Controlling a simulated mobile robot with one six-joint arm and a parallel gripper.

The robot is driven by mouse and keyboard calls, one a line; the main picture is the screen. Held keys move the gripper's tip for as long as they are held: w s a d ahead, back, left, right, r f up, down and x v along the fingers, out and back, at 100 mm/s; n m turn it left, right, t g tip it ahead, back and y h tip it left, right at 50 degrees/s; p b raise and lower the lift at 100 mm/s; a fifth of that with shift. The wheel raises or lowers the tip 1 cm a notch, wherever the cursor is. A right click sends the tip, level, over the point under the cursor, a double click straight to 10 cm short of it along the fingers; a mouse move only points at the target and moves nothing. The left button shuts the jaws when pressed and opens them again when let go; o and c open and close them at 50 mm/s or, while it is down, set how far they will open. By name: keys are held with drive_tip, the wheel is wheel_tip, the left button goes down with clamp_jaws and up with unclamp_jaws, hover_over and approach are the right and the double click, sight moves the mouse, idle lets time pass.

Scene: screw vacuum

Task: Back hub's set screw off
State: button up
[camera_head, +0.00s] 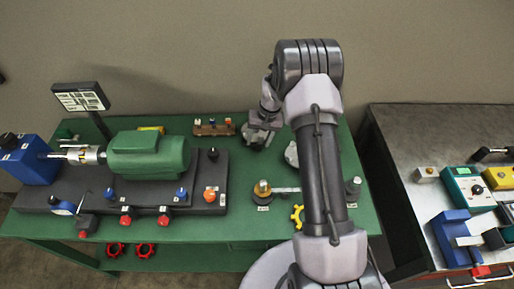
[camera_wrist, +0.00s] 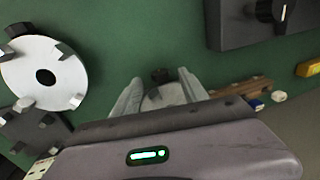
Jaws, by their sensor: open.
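The silver coupling (camera_head: 84,154), which has the hubs, sits on the shaft between the blue unit (camera_head: 28,160) and the green motor (camera_head: 148,155). Its set screws are too small to make out, and the coupling is not in the wrist view. My gripper (camera_head: 256,136) is low over the back of the green table, right of the motor. In the wrist view my gripper (camera_wrist: 158,92) is open, with a round grey piece (camera_wrist: 163,96) showing between and below its fingers. I cannot tell whether the fingers touch that piece.
A wooden rack (camera_head: 214,128) with small coloured pieces stands left of my gripper. A dark box with a knob (camera_wrist: 264,22) is at upper right. A grey bench (camera_head: 415,215) stands to the right.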

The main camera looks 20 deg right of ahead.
sight(257, 145)
drive_tip(key=shift+x, duration=1.7)
drive_tip(key=shift+c, duration=0.4)
clamp_jaws()
